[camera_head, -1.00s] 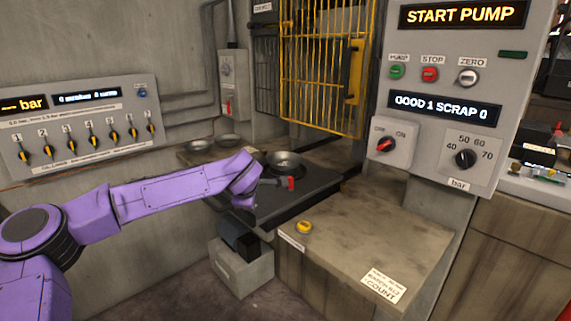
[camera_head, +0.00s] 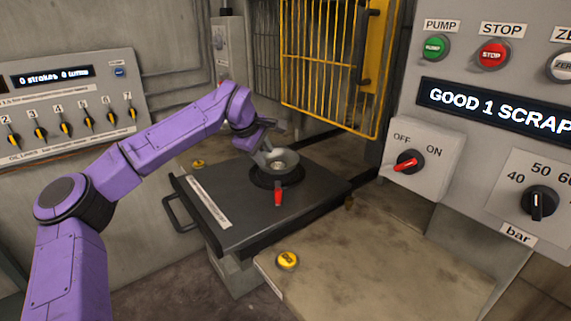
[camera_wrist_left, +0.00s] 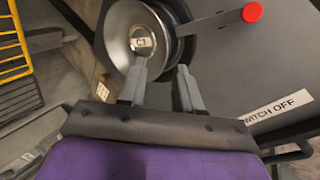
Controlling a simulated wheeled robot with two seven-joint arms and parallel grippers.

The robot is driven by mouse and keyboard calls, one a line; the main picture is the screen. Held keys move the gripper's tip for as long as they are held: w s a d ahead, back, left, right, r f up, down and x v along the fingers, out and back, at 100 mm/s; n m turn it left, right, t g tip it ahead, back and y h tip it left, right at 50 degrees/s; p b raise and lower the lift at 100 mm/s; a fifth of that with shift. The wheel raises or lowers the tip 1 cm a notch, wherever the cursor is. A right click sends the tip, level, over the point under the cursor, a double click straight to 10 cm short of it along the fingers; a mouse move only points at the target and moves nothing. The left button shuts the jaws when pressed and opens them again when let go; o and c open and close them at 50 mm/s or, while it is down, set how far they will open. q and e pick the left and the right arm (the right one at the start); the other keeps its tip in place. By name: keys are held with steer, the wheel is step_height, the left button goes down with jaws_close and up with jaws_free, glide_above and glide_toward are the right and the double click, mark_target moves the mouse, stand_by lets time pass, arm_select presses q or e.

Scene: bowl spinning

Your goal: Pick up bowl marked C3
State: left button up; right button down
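A grey metal bowl (camera_head: 287,163) sits on a round dark seat on the black plate (camera_head: 320,185). My left gripper (camera_head: 264,152) is at the bowl's near left rim, pointing down. In the left wrist view its fingers (camera_wrist_left: 160,80) are apart, one over the bowl's inside and one outside the rim. I cannot tell whether either touches. My right gripper is not in view.
A red-tipped lever (camera_head: 278,196) sticks out in front of the bowl. A yellow mesh gate (camera_head: 330,65) stands behind it. The control panel (camera_head: 450,60) is at right. A yellow button (camera_head: 288,260) sits on the bare front bench (camera_head: 380,260).

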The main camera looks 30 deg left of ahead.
mark_target(268, 173)
arm_select(q)
steer(key=w+f, duration=0.1)
steer(key=f, duration=0.1)
steer(key=w+a+f+p, duration=0.1)
steer(key=f, duration=0.3)
steer(key=shift+w+a+f, duration=0.15)
steer(key=shift+w+a, duration=0.2)
steer(key=shift+w, duration=0.05)
steer(key=shift+s+a, duration=0.1)
steer(key=shift+c, duration=0.7)
jaws_close()
